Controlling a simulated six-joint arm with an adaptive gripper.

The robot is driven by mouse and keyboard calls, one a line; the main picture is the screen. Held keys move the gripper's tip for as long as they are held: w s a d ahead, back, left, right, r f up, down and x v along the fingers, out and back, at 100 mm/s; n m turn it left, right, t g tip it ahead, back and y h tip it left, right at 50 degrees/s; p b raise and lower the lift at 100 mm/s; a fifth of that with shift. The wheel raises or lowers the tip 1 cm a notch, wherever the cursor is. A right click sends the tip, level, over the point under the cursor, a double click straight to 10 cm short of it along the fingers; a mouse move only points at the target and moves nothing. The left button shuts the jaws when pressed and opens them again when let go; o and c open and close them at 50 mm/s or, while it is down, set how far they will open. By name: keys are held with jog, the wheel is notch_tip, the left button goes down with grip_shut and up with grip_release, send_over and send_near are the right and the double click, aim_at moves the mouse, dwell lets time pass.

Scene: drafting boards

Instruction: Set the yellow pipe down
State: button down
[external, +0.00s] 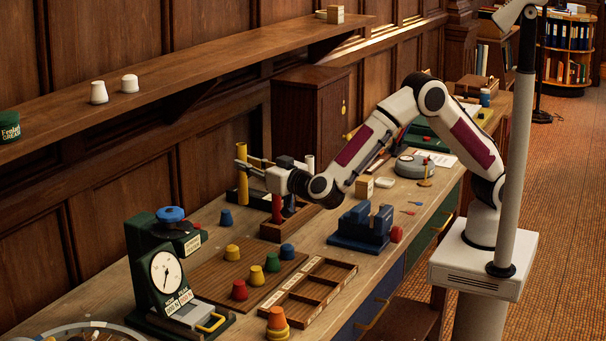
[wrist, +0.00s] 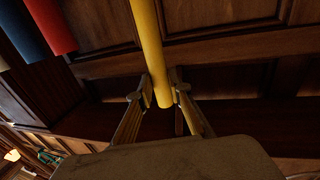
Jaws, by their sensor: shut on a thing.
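The yellow pipe (external: 243,188) is upright, left of the wooden pipe rack (external: 283,232) in the external view. My gripper (external: 241,163) reaches left and is shut on it at its upper part. I cannot tell whether the pipe's lower end touches the bench or hangs above it. In the wrist view the yellow pipe (wrist: 150,45) runs between the two fingertips of my gripper (wrist: 162,92). A red pipe (external: 277,208) stands in the rack. It also shows in the wrist view (wrist: 50,25), beside a blue pipe (wrist: 22,35).
A blue cup (external: 226,217) sits on the bench close to the yellow pipe, with a yellow cup (external: 232,252) nearer. A green dial scale (external: 160,265) stands front left. A blue vise-like block (external: 362,228) is right of the rack. A wall shelf (external: 200,62) runs above.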

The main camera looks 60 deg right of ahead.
aim_at(242, 204)
jog(key=shift+s+a+f, duration=0.8)
jog(key=shift+s+a, duration=0.15)
jog(key=shift+s, duration=0.1)
jog(key=shift+f, duration=3.15)
jog(key=shift+f, duration=2.05)
jog(key=c, duration=1.8)
grip_release()
jog(key=shift+c, duration=0.2)
jog(key=shift+r, duration=0.1)
